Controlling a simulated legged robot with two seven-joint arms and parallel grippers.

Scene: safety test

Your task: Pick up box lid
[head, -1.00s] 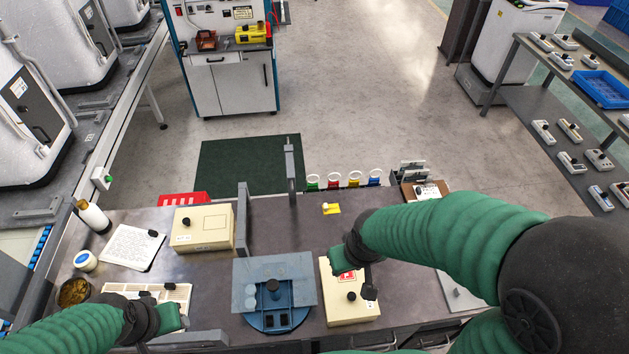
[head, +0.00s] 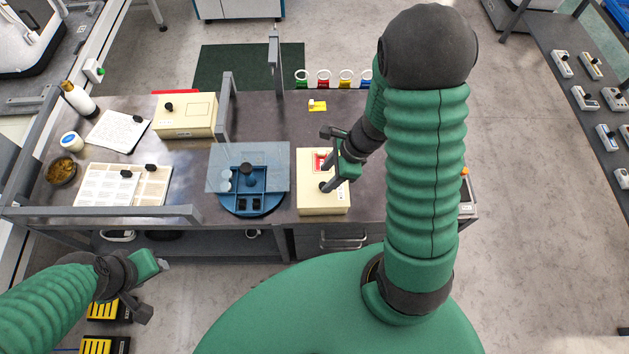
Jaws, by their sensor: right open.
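A cream box (head: 322,206) with a flat lid, a red label (head: 321,162) and a black knob stands near the table's front edge, right of centre. My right gripper (head: 328,160) is open over this box, one finger by the knob and the other beyond the box's far edge. It hides part of the lid; I cannot tell if it touches. A second cream box (head: 186,123) with a black knob on its lid stands at the back left. My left gripper (head: 152,288) is open and empty, in front of the table at lower left.
A blue round holder (head: 250,209) under a clear plate (head: 273,165) stands just left of the near box. Grey upright posts (head: 276,65) rise behind it. Papers (head: 118,131), a bottle (head: 78,98) and a bowl (head: 61,171) lie at left. A yellow block (head: 317,106) sits behind.

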